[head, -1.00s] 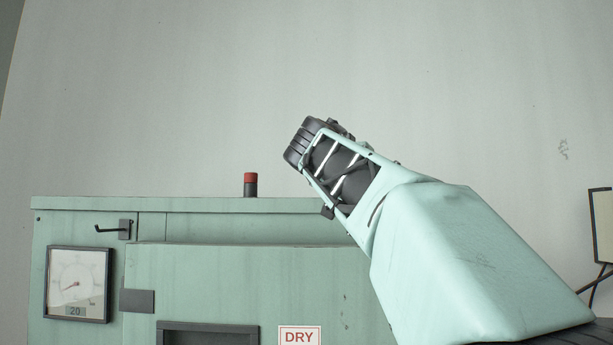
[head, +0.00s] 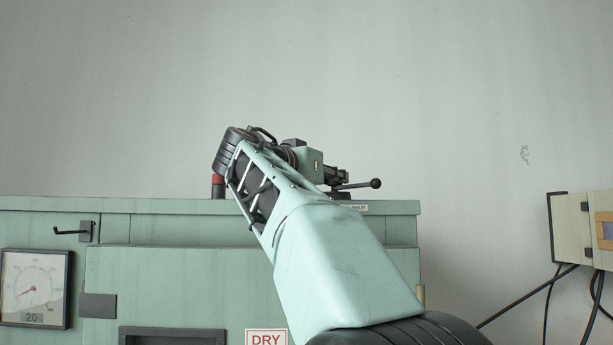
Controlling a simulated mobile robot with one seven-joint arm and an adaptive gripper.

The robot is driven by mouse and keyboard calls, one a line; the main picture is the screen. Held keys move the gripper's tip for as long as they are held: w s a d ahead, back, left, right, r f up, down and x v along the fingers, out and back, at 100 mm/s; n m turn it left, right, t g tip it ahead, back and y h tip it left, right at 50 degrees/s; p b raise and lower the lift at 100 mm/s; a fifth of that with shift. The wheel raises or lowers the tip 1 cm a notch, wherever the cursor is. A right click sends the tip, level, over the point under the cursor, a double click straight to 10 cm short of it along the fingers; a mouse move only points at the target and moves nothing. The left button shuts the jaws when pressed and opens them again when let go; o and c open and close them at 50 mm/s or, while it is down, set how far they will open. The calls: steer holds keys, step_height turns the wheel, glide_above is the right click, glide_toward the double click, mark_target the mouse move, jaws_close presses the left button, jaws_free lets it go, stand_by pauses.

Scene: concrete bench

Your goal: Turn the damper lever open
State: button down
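The damper lever (head: 360,185) is a thin dark rod with a round black knob at its right end. It lies about level above the top of the green cabinet, pointing right. My wrist and arm hide most of the gripper and the fingers' opening.
The green cabinet (head: 160,260) carries a dial gauge (head: 36,288), a hook (head: 72,232) and a "DRY" sign (head: 266,338). A red-capped post (head: 218,187) stands on top, partly behind my arm. A beige box (head: 572,228) with hanging cables is at right.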

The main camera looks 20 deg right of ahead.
steer(key=shift+r, duration=0.1)
steer(key=c, duration=1.6)
jaws_free()
steer(key=v, duration=1.2)
steer(key=shift+a, duration=0.1)
steer(key=shift+w, duration=0.1)
